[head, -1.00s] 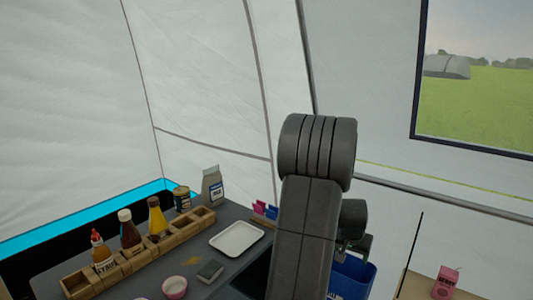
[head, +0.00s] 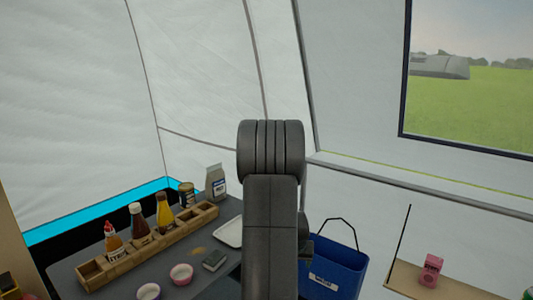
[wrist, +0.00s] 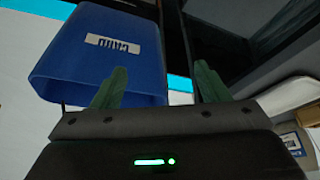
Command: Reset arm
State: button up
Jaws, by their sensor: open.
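My arm stands upright in the middle of the head view, and its end is not visible there. My gripper (wrist: 158,88) shows in the wrist view with two green fingers set apart and nothing between them. Beyond the fingers, a blue bin (wrist: 100,50) with a white label is at the upper left of the wrist view. The bin (head: 337,265) also shows in the head view, right of my arm, with a dark handle above it.
A grey counter (head: 75,273) at left holds a wooden rack (head: 150,250) with several sauce bottles, a white tray (head: 229,233), small bowls (head: 181,273) and a bag (head: 215,182). A wooden shelf (head: 450,288) at right carries a pink carton (head: 431,269). Tent walls enclose the space.

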jog(key=a+f+n, duration=0.2)
jog(key=a, duration=0.7)
jog(key=shift+s+y+p, duration=0.35)
jog(key=shift+s+y, duration=0.05)
